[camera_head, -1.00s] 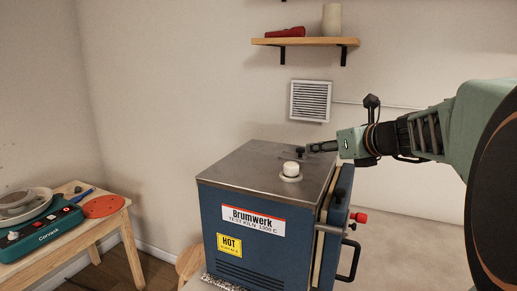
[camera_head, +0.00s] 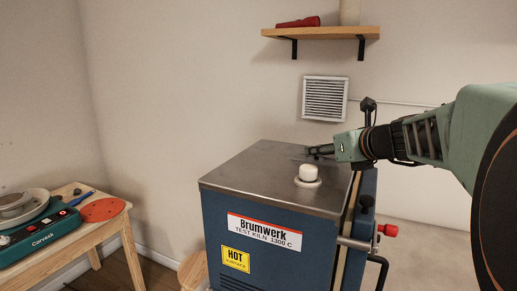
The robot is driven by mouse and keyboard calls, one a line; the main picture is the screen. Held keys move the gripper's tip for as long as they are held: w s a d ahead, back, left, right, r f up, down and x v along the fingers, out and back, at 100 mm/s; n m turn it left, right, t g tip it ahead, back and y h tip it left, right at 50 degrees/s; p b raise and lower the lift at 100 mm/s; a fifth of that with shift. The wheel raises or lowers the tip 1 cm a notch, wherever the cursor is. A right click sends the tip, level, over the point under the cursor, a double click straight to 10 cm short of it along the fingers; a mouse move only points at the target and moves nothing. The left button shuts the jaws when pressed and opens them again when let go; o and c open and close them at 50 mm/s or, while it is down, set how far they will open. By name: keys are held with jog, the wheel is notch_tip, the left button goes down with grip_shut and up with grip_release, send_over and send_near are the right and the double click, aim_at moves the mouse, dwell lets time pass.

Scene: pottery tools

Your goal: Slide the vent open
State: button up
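The blue test kiln (camera_head: 270,225) stands in the middle with a grey metal top (camera_head: 262,170). A white round knob or plug (camera_head: 308,173) stands on that top, apart from my gripper. My gripper (camera_head: 311,152) reaches in from the right, its dark fingers low over the far part of the kiln top. A small black piece on the top, seen at the fingertips earlier, cannot be made out apart from the fingers now. I cannot tell whether the fingers hold it. A louvred wall vent (camera_head: 325,98) is on the wall behind, apart from my gripper.
A wooden shelf (camera_head: 320,33) with a red item (camera_head: 298,22) is above the wall vent. A wooden table (camera_head: 60,240) with a green Corvask device (camera_head: 42,235) is at the left. The kiln's right side has a black handle (camera_head: 380,272) and red knob (camera_head: 388,230).

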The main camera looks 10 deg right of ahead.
aim_at(340, 167)
grip_shut()
jog(key=d, duration=0.1)
jog(key=s+d, duration=0.2)
jog(key=d, duration=0.1)
jog(key=shift+s, duration=0.25)
jog(key=shift+o, duration=0.2)
grip_release()
jog(key=shift+r, duration=0.2)
notch_tip(340, 167, up, 10)
jog(key=shift+f, duration=0.25)
